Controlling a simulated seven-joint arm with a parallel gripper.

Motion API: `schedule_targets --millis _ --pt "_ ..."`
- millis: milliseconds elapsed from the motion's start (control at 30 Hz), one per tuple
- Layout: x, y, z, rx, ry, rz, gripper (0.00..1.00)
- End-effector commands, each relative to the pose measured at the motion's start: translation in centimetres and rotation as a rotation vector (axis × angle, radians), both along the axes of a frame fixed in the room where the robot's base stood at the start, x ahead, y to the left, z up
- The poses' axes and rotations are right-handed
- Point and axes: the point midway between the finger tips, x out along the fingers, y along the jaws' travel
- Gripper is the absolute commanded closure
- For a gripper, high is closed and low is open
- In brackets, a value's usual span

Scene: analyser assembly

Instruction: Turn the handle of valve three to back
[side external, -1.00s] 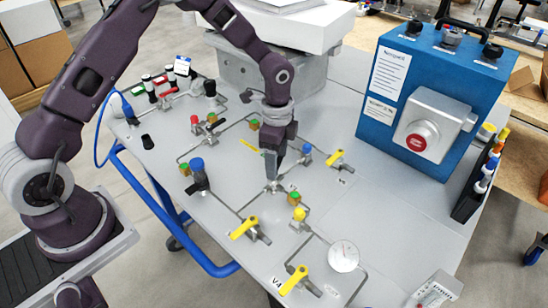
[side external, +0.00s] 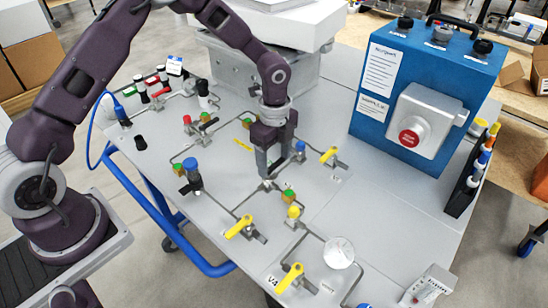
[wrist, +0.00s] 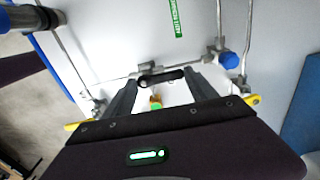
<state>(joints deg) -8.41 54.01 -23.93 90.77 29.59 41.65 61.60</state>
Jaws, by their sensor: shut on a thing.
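My gripper (side external: 266,172) points straight down at the middle of the grey panel. In the wrist view, my gripper (wrist: 161,80) has its two dark fingers on either side of a short black handle (wrist: 161,77), shut on it. The handle lies across the picture, on a metal fitting in a pipe line. In the side view the fingers hide this handle. No label for valve three can be read. A green and orange cap (wrist: 155,104) shows between the fingers.
Yellow-handled valves (side external: 239,227) (side external: 329,155) (side external: 291,277) stand around the panel. A blue-capped part (side external: 191,166) is left of my gripper, and another blue knob (side external: 300,147) is close on its right. A blue box (side external: 376,118) with a red button stands at the back right.

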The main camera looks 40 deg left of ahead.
Motion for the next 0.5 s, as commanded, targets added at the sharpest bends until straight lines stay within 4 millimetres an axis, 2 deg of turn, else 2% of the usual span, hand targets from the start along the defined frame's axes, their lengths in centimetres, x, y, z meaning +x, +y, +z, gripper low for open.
schedule_targets --millis 267,300,400,500 --pt "0.09 -0.02 0.06 0.000 -0.003 -0.004 0.74" --pt "0.09 -0.02 0.06 0.000 -0.003 -0.004 0.30" --pt "0.07 -0.02 0.05 0.000 -0.003 -0.003 0.12" --pt "0.05 -0.02 0.03 0.000 -0.002 -0.003 0.12"
